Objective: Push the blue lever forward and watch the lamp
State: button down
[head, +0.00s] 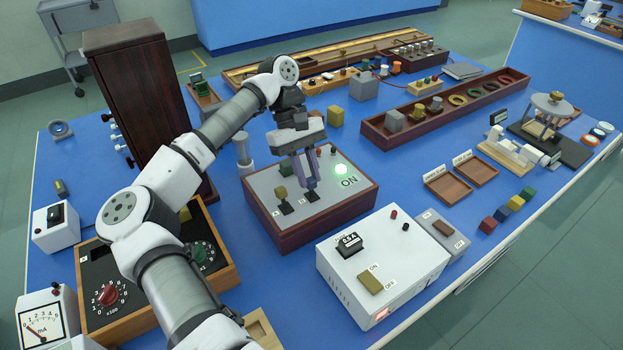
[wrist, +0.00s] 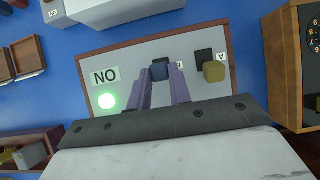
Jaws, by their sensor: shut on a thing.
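The control box (head: 262,187) has a grey top and wooden sides. My gripper (head: 309,178) reaches down over it from behind, its purple fingers shut on the blue lever (head: 311,184). In the wrist view the blue lever's knob (wrist: 160,69) shows between the fingertips, and part of its base is hidden. The lamp (head: 341,169) beside the ON label (head: 349,181) glows green. It also glows in the wrist view (wrist: 107,101). The yellow lever (head: 281,192) stands left of the blue one, near label A, apart from my fingers.
A dark wooden cabinet (head: 130,85) and a dial box (head: 227,272) stand to the left. Coloured cubes (head: 488,225) lie right. Bare blue bench shows right of the control box.

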jog(key=shift+w+a+g+h+p, duration=0.35)
jog(key=shift+w+g+h+p, duration=0.3)
jog(key=shift+g, duration=0.25)
jog(key=shift+w+a+f+g+h+p, duration=0.3)
jog(key=shift+g+p, duration=0.3)
jog(key=shift+p, duration=0.3)
jog(key=shift+d+f, duration=0.1)
jog(key=c, duration=1.3)
grip_release()
jog(key=v, duration=0.5)
jog(key=shift+p, duration=0.3)
jog(key=shift+p+v, duration=0.95)
jog(key=shift+v, duration=0.25)
